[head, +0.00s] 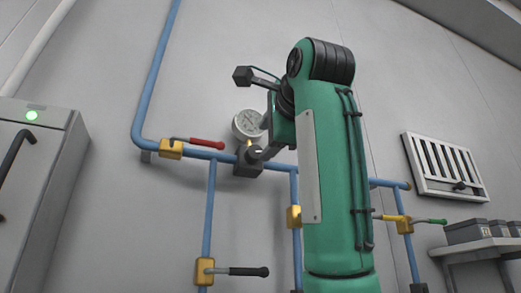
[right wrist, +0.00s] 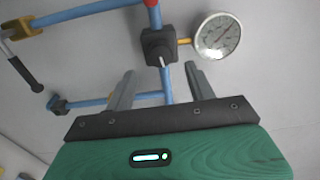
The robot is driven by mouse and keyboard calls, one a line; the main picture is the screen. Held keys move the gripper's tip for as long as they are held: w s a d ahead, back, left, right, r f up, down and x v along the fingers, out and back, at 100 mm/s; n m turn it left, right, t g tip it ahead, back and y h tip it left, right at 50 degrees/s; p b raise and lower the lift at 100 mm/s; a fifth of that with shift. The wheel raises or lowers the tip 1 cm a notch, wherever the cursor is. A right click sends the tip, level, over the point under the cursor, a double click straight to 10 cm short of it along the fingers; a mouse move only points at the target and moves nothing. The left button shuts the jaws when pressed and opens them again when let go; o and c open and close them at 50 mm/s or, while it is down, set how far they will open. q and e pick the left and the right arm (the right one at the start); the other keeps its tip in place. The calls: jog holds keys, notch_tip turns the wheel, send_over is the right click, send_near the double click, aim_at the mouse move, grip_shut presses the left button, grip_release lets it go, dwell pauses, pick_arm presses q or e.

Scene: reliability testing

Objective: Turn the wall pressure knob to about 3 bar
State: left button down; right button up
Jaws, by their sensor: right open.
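The black pressure knob (right wrist: 158,45), with a light pointer mark on its face, sits on a dark block on the blue wall pipe. The block also shows in the head view (head: 247,163), partly covered by my gripper. The round white gauge (right wrist: 217,36) is beside it, and above it in the head view (head: 247,124); its reading is too small to tell. My right gripper (right wrist: 160,70) is open and empty, its two grey fingers pointing toward the knob with the knob beyond the tips. I cannot tell any contact. My left gripper is not in view.
Blue pipes (head: 208,205) carry a red-handled valve (head: 205,143), a black-handled valve (head: 245,271) and a green-handled valve (head: 428,221). A grey cabinet (head: 45,170) stands left. A vent (head: 445,165) and a shelf with boxes (head: 470,232) are right.

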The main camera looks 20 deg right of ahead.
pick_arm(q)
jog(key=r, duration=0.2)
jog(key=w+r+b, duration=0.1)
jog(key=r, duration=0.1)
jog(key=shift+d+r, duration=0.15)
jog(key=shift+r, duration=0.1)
pick_arm(e)
jog(key=s, duration=0.8)
jog(key=shift+s+d+f, duration=0.15)
jog(key=shift+s+d, duration=0.05)
jog(key=shift+s, duration=0.15)
